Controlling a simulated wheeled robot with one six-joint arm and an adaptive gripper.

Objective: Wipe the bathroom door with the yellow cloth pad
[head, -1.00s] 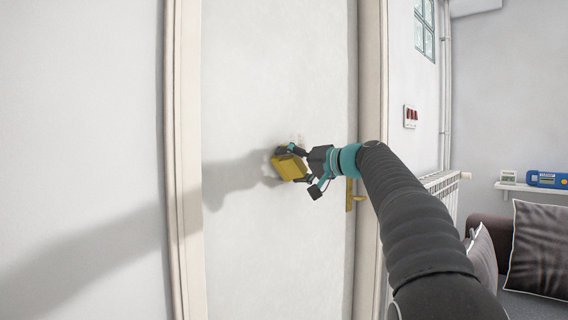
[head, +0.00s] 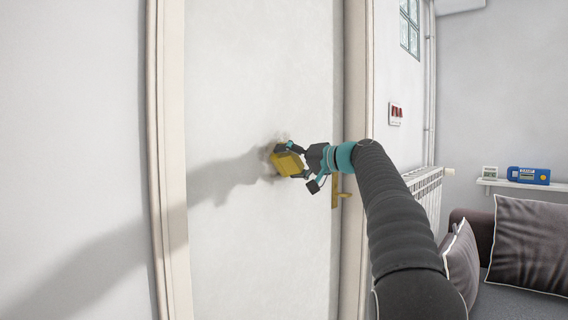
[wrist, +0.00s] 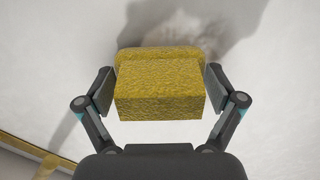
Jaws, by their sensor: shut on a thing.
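The white bathroom door (head: 255,70) stands shut in its cream frame in the head view. My gripper (head: 286,160) is shut on the yellow cloth pad (head: 288,163) in front of the door's middle, left of the brass handle (head: 342,194). In the wrist view the pad (wrist: 158,92) sits between both fingers, with the door surface (wrist: 50,50) behind it. A faint brownish-grey smudge (head: 268,152) shows around the pad; part of it is hidden by the pad. I cannot tell for sure whether the pad touches the door.
A radiator (head: 425,188) and a red switch panel (head: 396,114) are on the wall right of the door. A sofa with grey cushions (head: 530,245) stands at the right, below a shelf (head: 520,184) with a blue device. The wall left of the door is bare.

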